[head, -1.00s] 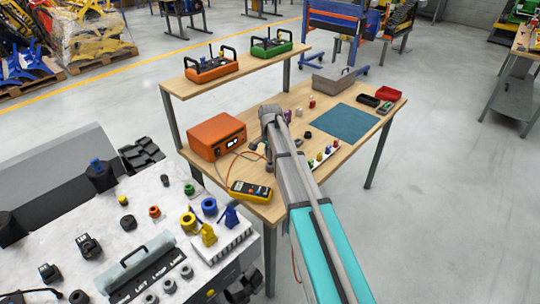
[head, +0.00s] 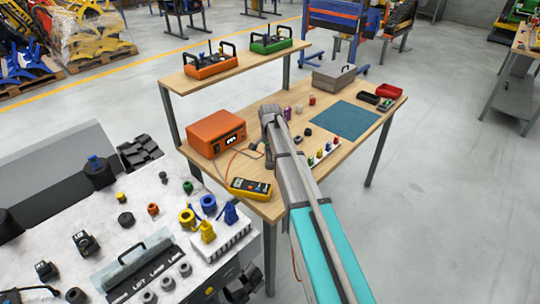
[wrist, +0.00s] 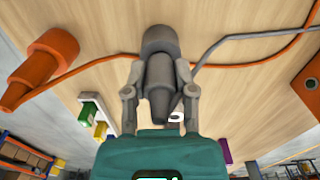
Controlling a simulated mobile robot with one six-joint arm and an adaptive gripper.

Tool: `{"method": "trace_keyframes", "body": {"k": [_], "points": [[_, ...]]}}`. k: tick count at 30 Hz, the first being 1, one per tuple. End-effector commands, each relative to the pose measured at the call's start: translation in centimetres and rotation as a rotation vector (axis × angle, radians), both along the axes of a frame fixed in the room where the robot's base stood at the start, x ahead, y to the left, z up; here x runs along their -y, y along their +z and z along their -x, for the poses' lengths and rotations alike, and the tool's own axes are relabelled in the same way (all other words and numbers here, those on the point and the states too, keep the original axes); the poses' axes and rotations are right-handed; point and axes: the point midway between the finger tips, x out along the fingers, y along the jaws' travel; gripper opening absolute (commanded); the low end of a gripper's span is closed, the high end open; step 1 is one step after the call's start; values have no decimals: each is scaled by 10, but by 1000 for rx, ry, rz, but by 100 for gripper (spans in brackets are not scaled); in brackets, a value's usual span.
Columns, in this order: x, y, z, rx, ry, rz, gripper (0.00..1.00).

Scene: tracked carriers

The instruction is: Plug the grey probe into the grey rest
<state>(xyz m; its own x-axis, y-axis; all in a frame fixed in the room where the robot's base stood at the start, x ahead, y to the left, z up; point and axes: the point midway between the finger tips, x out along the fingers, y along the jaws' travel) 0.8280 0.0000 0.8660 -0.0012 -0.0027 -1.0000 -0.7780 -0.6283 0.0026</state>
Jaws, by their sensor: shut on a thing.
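In the wrist view my gripper (wrist: 161,76) is shut on the grey probe (wrist: 160,98), with one finger on each side of its tapered body. A wider dark grey cylinder, which looks like the grey rest (wrist: 158,40), lies in line with the probe beyond the fingertips, against the wooden table. The two overlap in this view, and I cannot tell how deep the probe sits in it. A grey cable runs off to the right.
An orange probe in a wide orange holder (wrist: 52,48) stands left of the grey one, its orange cable passing behind. The orange box (head: 217,133) and yellow meter (head: 250,187) stand left of my arm. A blue mat (head: 345,120) lies to the right, with small coloured parts between.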

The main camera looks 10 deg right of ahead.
Motion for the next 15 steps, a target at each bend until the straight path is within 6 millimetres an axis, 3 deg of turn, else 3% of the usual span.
{"method": "trace_keyframes", "body": {"k": [9,10,15], "points": [[0,-6,0,0,0,0,0],[0,-6,0,0,0,0,39],[0,-5,0,0,0,0,70]]}}
